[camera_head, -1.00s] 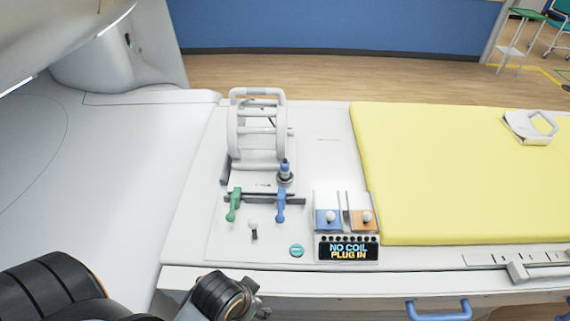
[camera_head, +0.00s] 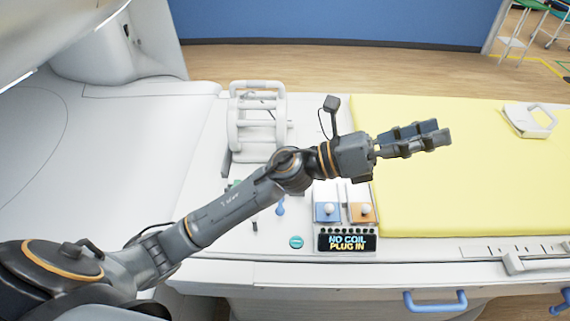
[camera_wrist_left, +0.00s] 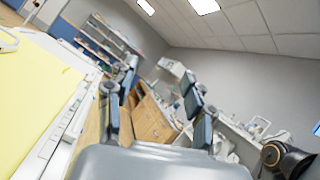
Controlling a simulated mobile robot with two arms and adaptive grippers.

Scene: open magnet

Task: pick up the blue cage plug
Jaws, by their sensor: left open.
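The blue cage plug is hidden in the head view now, behind my left arm; earlier it stood upright at the cage's front right corner. The white cage (camera_head: 240,125) stands on the white bed, its lower right part covered by my arm. My left gripper (camera_head: 432,136) is open and empty, high over the yellow mat to the right of the cage, its fingers pointing right. In the left wrist view, the two fingers stand apart (camera_wrist_left: 160,85) with only the room behind them. My right gripper is not in view.
A blue lever (camera_head: 280,207) shows just below my arm.

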